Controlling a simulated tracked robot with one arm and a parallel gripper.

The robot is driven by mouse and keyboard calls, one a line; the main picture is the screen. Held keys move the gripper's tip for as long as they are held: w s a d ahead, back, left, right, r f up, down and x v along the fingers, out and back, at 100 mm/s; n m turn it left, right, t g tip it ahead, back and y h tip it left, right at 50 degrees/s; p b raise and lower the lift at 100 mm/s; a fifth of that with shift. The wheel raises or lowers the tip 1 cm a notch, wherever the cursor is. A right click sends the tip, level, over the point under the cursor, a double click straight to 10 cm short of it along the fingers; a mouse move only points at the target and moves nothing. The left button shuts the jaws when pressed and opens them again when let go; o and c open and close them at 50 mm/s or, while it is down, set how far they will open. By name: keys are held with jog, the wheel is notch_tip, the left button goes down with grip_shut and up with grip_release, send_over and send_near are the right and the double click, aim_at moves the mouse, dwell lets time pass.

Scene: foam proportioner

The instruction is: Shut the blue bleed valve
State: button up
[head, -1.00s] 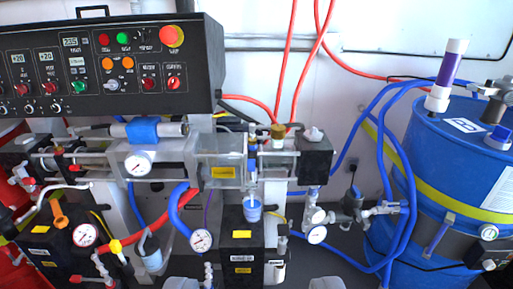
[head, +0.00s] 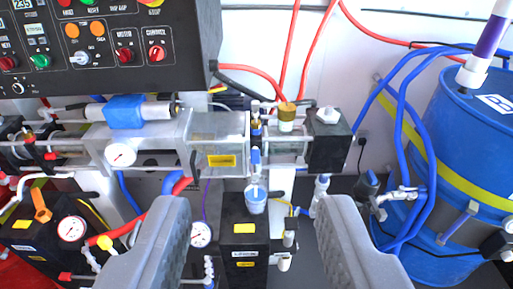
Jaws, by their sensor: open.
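A small valve with an upright blue lever (head: 256,160) stands near the middle, below a brass fitting and in front of the clear pump housing. It looks like the blue bleed valve. A small cup of blue liquid (head: 255,200) hangs just below it. My gripper (head: 255,212) is open and empty. Its two grey fingers come up from the lower edge, one on each side of the cup and valve. The fingertips appear lower in the picture than the lever, and no contact shows. The lever's exact turn is hard to tell.
The black control panel (head: 100,45) overhangs at the upper left. A black block with yellow labels (head: 240,240) stands between my fingers. A blue drum (head: 460,150) with blue hoses is at the right. A gauge (head: 200,234) and a red-blue hose sit beside my left finger.

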aim_at(255, 158)
jog(key=w+f+m+h+p, duration=0.1)
jog(key=w+f+p, duration=0.2)
jog(key=w+f, duration=0.45)
jog(key=w+f+h+p, duration=0.1)
jog(key=w+f+p, duration=0.3)
jog(key=w, duration=0.6)
jog(key=w+f+n+t+y+p, duration=0.1)
jog(key=w+f+p, duration=0.15)
jog(key=f, duration=0.65)
jog(key=w+f+t+y+p, duration=0.1)
jog(key=w+f+p, duration=0.15)
jog(key=f, duration=0.65)
jog(key=w+b, duration=0.1)
jog(key=w, duration=0.3)
jog(key=w+b, duration=0.1)
jog(key=w, duration=0.3)
jog(key=w+b, duration=0.1)
jog(key=w, duration=0.3)
jog(key=shift+d+f, duration=0.15)
jog(key=shift+d, duration=0.15)
jog(key=shift+w, duration=0.9)
jog(key=shift+c, duration=0.3)
